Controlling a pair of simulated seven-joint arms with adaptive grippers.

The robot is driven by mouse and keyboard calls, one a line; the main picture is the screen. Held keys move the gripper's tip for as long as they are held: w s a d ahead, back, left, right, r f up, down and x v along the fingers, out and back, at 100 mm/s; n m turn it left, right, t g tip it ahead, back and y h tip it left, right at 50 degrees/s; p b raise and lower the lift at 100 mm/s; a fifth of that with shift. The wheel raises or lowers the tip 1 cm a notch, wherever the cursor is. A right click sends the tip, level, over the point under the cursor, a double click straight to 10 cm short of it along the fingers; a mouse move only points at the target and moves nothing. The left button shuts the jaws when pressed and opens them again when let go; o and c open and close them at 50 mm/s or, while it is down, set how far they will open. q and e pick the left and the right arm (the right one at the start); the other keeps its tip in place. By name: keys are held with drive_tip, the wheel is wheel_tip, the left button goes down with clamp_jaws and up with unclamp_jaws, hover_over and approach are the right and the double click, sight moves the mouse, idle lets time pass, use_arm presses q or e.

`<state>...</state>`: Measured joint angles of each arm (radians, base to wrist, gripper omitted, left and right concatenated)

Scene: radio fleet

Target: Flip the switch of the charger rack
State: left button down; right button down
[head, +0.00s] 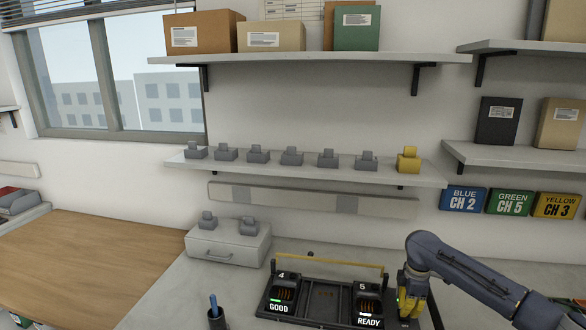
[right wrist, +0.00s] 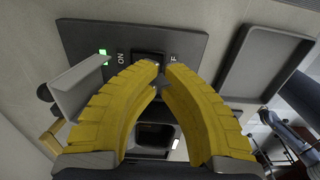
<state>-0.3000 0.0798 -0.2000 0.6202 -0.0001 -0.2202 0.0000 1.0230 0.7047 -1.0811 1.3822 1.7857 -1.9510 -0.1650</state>
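The charger rack (head: 322,318) stands on the counter at the lower middle of the head view, with slots marked 4 GOOD and 5 READY. My right gripper (head: 405,308) is at its right end. In the right wrist view, the black switch (right wrist: 148,58) sits on a dark plate between ON and a partly hidden OFF label. A green light (right wrist: 102,54) glows by ON. My right gripper (right wrist: 164,68) has its yellow fingertips nearly together at the switch, nothing held; contact is unclear.
A grey drawer box (head: 228,245) stands left of the rack, and a pen cup (head: 216,318) in front of it. A shelf with several grey units and a yellow unit (head: 408,160) hangs above. The wooden desk (head: 90,255) is largely clear.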

sight(405, 318)
drive_tip(key=shift+r, duration=1.65)
